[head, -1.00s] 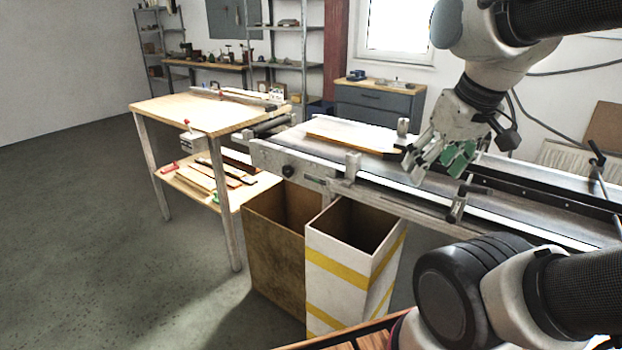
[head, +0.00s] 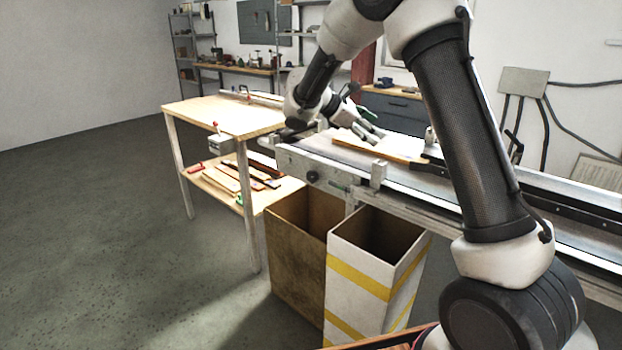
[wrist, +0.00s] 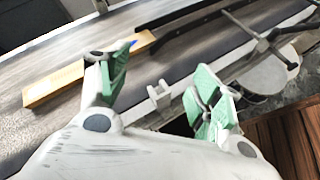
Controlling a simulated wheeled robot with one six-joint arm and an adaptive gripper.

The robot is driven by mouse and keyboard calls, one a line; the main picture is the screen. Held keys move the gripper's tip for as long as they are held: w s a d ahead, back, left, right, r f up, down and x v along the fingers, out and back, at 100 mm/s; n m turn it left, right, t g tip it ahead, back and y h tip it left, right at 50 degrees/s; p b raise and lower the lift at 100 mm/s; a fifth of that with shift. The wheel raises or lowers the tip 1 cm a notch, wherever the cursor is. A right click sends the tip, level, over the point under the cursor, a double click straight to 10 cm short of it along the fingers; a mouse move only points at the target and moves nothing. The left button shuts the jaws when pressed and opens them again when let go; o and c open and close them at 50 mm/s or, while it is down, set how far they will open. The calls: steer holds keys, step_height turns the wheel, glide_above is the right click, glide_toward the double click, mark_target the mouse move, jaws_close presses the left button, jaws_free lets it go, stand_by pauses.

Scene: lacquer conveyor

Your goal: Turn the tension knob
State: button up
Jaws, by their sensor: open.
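The likely tension knob is a round black knob (head: 312,177) on the near side of the conveyor's left end in the head view. I cannot pick it out in the wrist view. My gripper (head: 370,133) is above the conveyor belt, up and to the right of the knob and apart from it. In the wrist view my gripper (wrist: 165,62) has its green-padded fingers spread with nothing between them.
A wooden board (head: 372,146) lies on the belt near my gripper; it also shows in the wrist view (wrist: 55,89). A metal bracket (head: 378,174) stands on the conveyor's near edge. A brown bin (head: 295,250) and a white-and-yellow bin (head: 365,275) stand below. A wooden table (head: 225,113) is left.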

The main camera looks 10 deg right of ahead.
steer(key=w+a+f+n+t+h, duration=0.35)
steer(key=w+a+f+n, duration=0.35)
steer(key=w+a+f, duration=0.4)
steer(key=n+t, duration=0.6)
glide_toward(310, 177)
steer(key=x, duration=0.3)
steer(key=shift+y, duration=0.25)
steer(key=x, duration=0.7)
steer(key=shift+d+r, duration=0.1)
steer(key=shift+d, duration=0.1)
steer(key=c, duration=1)
steer(key=shift+c, duration=0.2)
